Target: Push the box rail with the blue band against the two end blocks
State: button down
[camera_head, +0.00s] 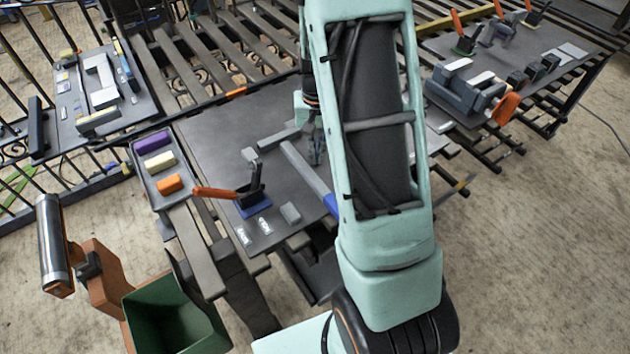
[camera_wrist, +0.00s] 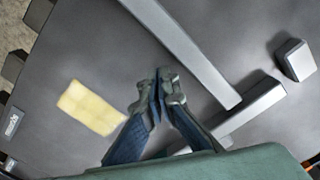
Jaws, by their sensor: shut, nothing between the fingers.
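The long grey box rail (camera_head: 303,167) lies slantwise on the dark table, with its blue band (camera_head: 331,204) at the near end. In the wrist view the rail (camera_wrist: 185,50) runs to a shorter grey bar (camera_wrist: 250,110); whether they touch is unclear. My gripper (camera_head: 316,155) is shut and empty, low over the table to the right of the rail; its closed tips show in the wrist view (camera_wrist: 158,92). Two small grey blocks, one far (camera_head: 250,155) and one near (camera_head: 290,213), stand left of the rail, apart from it; they look like the end blocks. My arm hides part of the table.
A clamp with an orange handle (camera_head: 215,193) stands left of the rail. A yellow pad (camera_wrist: 92,107) lies on the table beside my gripper. A tray (camera_head: 180,188) of coloured blocks is at the left edge. A green bin (camera_head: 175,325) stands in front.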

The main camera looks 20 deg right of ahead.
aim_at(297, 172)
jog(key=shift+s+a+p, duration=0.15)
jog(key=shift+s+a, duration=0.1)
jog(key=shift+a, duration=1.15)
jog(key=shift+s+a+p, duration=0.15)
jog(key=shift+s+a, duration=0.15)
jog(key=shift+a, duration=1.1)
jog(key=shift+s+a+p, duration=0.15)
jog(key=shift+s+a, duration=0.1)
jog(key=shift+a, duration=1.15)
jog(key=shift+w+d, duration=0.25)
jog(key=shift+d, duration=1)
jog(key=shift+r, duration=0.1)
notch_tip(297, 172, up, 8)
jog(key=p, duration=0.5)
